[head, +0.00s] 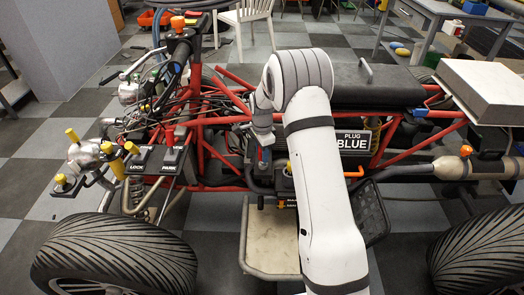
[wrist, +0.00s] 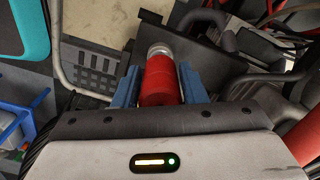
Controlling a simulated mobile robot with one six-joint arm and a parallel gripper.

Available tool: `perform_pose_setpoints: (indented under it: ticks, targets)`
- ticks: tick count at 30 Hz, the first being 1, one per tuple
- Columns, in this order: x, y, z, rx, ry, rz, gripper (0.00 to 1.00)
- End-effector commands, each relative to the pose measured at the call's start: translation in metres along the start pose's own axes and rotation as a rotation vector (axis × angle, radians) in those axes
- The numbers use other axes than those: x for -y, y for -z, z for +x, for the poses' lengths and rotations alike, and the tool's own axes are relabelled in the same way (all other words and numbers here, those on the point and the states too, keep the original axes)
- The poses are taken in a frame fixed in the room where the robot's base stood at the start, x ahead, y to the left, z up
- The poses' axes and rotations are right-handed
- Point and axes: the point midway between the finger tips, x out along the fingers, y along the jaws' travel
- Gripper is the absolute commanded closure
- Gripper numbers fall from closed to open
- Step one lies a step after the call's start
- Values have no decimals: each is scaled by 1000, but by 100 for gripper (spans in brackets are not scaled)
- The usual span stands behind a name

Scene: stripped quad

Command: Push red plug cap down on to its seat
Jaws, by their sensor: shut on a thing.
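The red plug cap (wrist: 161,82) is a red cylinder in the middle of the wrist view. A silver metal end (wrist: 160,50) shows at its far side. My gripper (wrist: 160,76) has one blue finger on each side of the cap and is shut on it. In the head view my gripper (head: 263,156) points down in front of the red frame, with a little red and blue showing at its end. The seat cannot be made out; whether the cap touches it cannot be told.
Red tubes (head: 385,158) and cables crowd the area around my gripper. A beige footplate (head: 270,240) lies below.

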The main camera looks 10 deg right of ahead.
Motion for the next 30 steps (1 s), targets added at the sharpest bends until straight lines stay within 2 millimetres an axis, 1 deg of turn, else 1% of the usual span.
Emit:
perform_pose_setpoints:
  ticks: [13,14,15,23,30]
  targets:
    - [0,0,12,0,1,0,84]
    - [0,0,11,0,1,0,60]
    - [0,0,11,0,1,0,57]
    - [0,0,11,0,1,0,37]
    - [0,0,9,0,1,0,37]
